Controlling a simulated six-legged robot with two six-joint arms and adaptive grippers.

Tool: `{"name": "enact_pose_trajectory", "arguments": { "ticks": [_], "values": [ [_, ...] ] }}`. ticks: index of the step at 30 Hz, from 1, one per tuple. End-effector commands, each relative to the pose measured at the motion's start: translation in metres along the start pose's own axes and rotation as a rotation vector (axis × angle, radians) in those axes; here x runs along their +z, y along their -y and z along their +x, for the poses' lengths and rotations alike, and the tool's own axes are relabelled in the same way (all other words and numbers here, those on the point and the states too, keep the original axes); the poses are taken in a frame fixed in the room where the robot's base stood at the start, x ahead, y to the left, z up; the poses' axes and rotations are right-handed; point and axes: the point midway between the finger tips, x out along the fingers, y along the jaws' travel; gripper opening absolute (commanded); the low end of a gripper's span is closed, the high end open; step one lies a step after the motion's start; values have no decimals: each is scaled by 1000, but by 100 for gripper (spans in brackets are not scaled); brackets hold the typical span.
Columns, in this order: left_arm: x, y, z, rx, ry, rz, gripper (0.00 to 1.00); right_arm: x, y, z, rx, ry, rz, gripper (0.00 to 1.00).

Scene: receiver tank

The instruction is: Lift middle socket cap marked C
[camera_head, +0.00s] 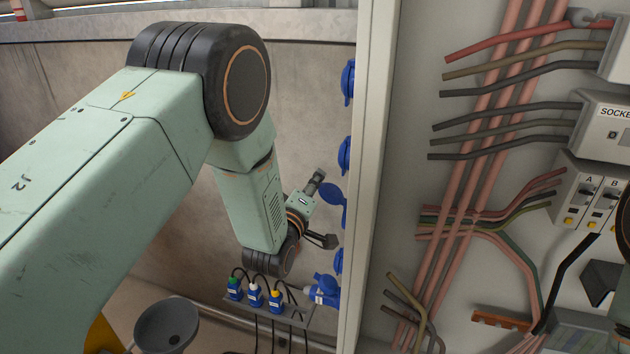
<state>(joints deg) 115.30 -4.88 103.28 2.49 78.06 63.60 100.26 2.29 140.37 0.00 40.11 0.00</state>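Several blue sockets with caps run down the left side of the cabinet, seen edge-on. The middle one's blue cap (332,194) sticks out to the left, tilted away from the cabinet side. No letter C is legible on it. My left gripper (329,241) is just below and left of this cap, its dark fingers close to the cabinet side. I cannot tell whether it touches the cap or how far its fingers are apart. Nothing is visibly held. My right gripper is out of view.
Other blue caps show above (345,155) and below (338,261). The lowest socket (325,290) has its cap raised. A rack (290,313) with green, white and yellow plugs stands below my wrist. The open cabinet (410,150) holds cables and breakers. A grey funnel-like bowl (166,325) is lower left.

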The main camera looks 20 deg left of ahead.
Motion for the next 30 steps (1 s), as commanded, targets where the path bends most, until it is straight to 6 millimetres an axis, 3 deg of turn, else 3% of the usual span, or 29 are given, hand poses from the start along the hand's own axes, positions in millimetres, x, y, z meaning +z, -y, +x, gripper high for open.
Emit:
{"name": "enact_pose_trajectory", "arguments": {
  "ticks": [6,14,24,30],
  "values": [
    [0,1,13,-2,1,1,28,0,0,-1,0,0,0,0],
    [0,1,14,-2,1,1,28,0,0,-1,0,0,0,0],
    [0,1,14,-1,0,1,0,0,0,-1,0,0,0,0],
    [-1,0,14,0,-1,1,0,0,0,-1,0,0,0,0]
  ]
}}
